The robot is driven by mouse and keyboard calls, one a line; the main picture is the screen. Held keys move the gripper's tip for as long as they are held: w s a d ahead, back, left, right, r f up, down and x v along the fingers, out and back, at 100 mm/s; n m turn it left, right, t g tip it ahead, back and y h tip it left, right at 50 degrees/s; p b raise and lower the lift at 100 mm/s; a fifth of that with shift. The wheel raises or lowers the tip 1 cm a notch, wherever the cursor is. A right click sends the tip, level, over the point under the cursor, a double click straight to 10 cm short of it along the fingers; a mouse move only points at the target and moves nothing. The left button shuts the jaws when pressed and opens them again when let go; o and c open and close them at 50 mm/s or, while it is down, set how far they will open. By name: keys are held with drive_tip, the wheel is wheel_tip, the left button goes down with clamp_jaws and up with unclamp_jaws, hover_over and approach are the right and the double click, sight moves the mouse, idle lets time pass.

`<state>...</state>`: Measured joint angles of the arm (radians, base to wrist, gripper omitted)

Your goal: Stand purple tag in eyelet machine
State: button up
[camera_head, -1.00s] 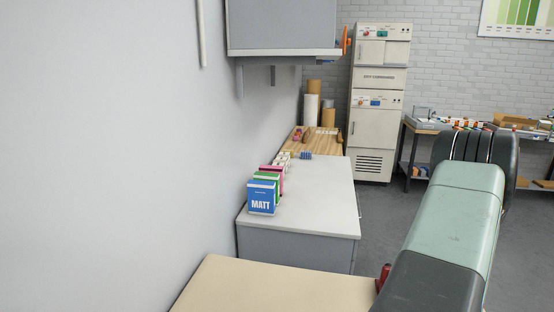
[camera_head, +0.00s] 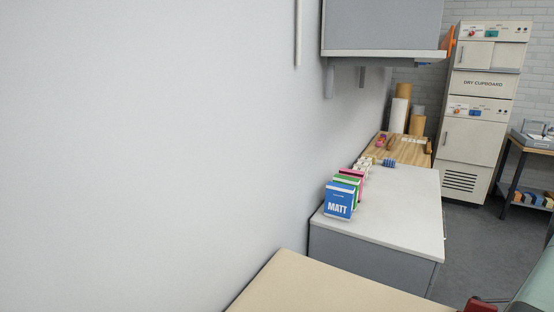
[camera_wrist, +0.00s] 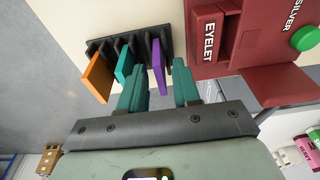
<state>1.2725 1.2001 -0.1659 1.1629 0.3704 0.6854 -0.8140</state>
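The purple tag (camera_wrist: 158,67) stands in a black slotted rack (camera_wrist: 164,36) in the wrist view. An orange tag (camera_wrist: 98,77) and a teal tag (camera_wrist: 123,65) stand in the same rack, left of it. My gripper (camera_wrist: 161,78) is open, its green fingers either side of the purple tag's near end, with gaps showing on both sides. The dark red eyelet machine (camera_wrist: 262,40), lettered EYELET and SILVER with a green button, is right of the rack.
The cream bench top (camera_head: 330,290) is bare where visible in the head view. Behind it, a grey counter (camera_head: 400,200) carries several boxes, a blue MATT one (camera_head: 340,201) in front. A wall cabinet (camera_head: 380,28) hangs above. Pink and white items (camera_wrist: 300,150) lie at the wrist view's lower right.

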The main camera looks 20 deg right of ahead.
clamp_jaws()
drive_tip(key=shift+r, duration=3.8)
drive_tip(key=w+a, duration=0.4)
drive_tip(key=a, duration=0.3)
drive_tip(key=shift+d+f, duration=0.1)
drive_tip(key=shift+f, duration=2.85)
